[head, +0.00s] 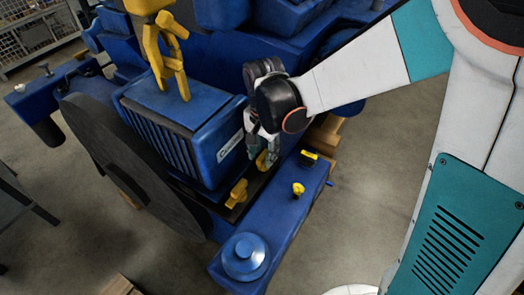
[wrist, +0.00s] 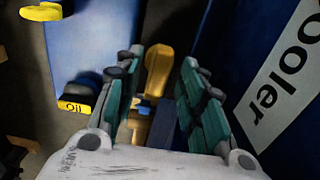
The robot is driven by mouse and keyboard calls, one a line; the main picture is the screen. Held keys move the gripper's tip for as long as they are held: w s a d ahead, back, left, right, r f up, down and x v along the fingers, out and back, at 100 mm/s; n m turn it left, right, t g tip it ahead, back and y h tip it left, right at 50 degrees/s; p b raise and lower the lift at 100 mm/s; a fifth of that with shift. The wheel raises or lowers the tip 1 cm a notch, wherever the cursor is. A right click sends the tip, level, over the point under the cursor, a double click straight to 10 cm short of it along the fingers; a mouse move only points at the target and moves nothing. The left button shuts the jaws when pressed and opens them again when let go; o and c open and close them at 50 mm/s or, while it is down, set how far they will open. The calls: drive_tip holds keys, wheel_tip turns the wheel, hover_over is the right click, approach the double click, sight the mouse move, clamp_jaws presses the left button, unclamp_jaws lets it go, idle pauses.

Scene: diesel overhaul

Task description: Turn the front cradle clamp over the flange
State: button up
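Two yellow clamps show in the head view along the dark strip between the blue cooler and the blue beam. One clamp (head: 237,193) is nearer the camera and uncovered. The other clamp (head: 263,160) is farther back, at my gripper's fingertips; I cannot tell which is called front. My gripper (head: 261,152) points down beside the cooler. In the wrist view a yellow clamp (wrist: 157,70) lies between the two green-padded fingers of my gripper (wrist: 158,85), with gaps on both sides. The fingers are open. The clamp's lower part is partly hidden.
The blue cooler (head: 185,130) with a white label stands close to my gripper's left. The blue beam (head: 270,220) carries a round blue cap (head: 245,257), a yellow knob (head: 298,189) and a yellow oil cap (head: 309,155). A yellow hook (head: 168,60) hangs above the cooler. Open floor lies right.

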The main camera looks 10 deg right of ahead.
drive_tip(key=shift+f, duration=0.1)
clamp_jaws()
